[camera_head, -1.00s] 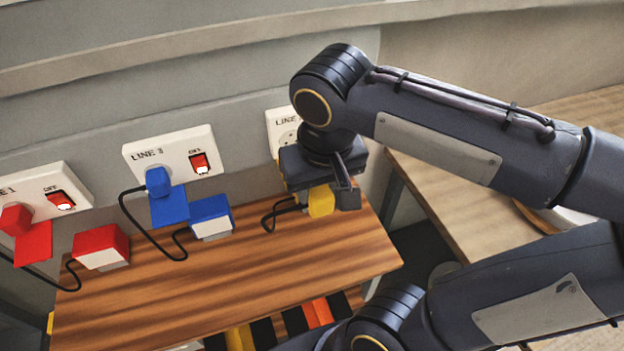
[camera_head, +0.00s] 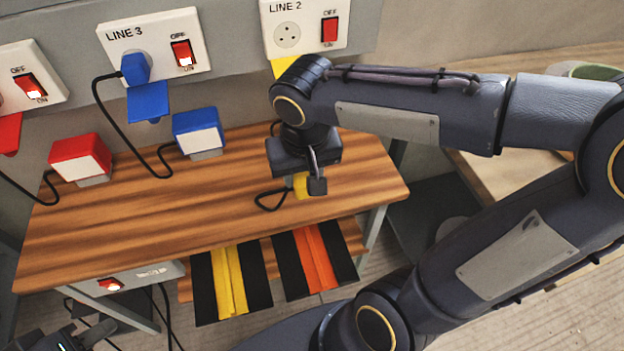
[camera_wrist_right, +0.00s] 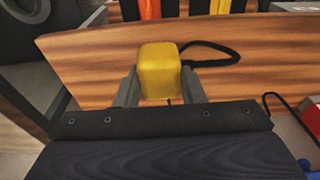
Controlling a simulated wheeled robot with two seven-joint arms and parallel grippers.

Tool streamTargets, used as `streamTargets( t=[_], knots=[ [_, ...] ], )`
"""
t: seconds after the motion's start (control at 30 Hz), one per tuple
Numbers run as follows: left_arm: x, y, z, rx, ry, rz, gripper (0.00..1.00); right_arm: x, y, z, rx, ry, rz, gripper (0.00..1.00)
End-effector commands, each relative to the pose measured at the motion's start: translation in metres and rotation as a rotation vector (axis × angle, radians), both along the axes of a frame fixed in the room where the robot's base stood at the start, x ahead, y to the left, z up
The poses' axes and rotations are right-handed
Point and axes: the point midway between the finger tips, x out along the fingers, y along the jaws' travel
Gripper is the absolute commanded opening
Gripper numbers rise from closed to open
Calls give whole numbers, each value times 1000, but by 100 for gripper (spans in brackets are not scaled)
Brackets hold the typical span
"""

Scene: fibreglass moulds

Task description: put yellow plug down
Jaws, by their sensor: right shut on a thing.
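The yellow plug (camera_head: 300,186) is a small block with a black cord, over the right part of the wooden table (camera_head: 110,220). My right gripper (camera_head: 305,185) is shut on it from above. In the right wrist view the yellow plug (camera_wrist_right: 160,70) sits between both fingers of the gripper (camera_wrist_right: 160,88). Its cord loops beside it over the wood. I cannot tell whether the plug touches the tabletop. A dark part with a small green light at the bottom left edge looks like my left gripper (camera_head: 75,338); its fingers do not show clearly.
The LINE 2 socket (camera_head: 287,37) is empty, with a yellow flap (camera_head: 286,67) below. A blue plug (camera_head: 135,68) is in LINE 3. A blue block (camera_head: 197,130) and a red block (camera_head: 80,155) stand at the table's back. The table's front middle is clear.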

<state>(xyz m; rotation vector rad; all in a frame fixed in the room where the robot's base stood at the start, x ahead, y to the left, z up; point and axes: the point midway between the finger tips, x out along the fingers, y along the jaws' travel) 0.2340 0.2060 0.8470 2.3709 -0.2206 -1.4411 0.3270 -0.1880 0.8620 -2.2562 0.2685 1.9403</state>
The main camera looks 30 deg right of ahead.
Motion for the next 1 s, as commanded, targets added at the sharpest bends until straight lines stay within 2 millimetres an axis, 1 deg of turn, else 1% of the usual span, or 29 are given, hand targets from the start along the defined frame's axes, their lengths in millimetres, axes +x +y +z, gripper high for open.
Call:
streamTargets(
  t=[0.03,0.2,0.3,0.4,0.5,0.67,0.77,0.9,1.0],
  knots=[
    [0,0,-3,0,0,0,36,11,-8,-8,2,5,-6,9],
    [0,0,-7,0,0,0,36,44,-35,-27,1,5,-5,9],
    [0,0,-13,0,0,0,36,55,-43,-49,1,6,-1,9],
    [0,0,-15,0,0,0,36,65,-50,-63,0,4,-1,9],
    [0,0,-17,0,0,0,36,71,-54,-70,0,2,0,9],
    [0,0,-18,0,0,0,36,76,-58,-77,0,0,0,9],
    [0,0,-21,0,0,0,36,80,-62,-89,0,4,1,9],
    [0,0,-27,0,0,0,36,79,-61,-110,1,3,2,9],
    [0,0,-27,0,0,0,36,80,-61,-113,2,0,1,9]
  ],
)
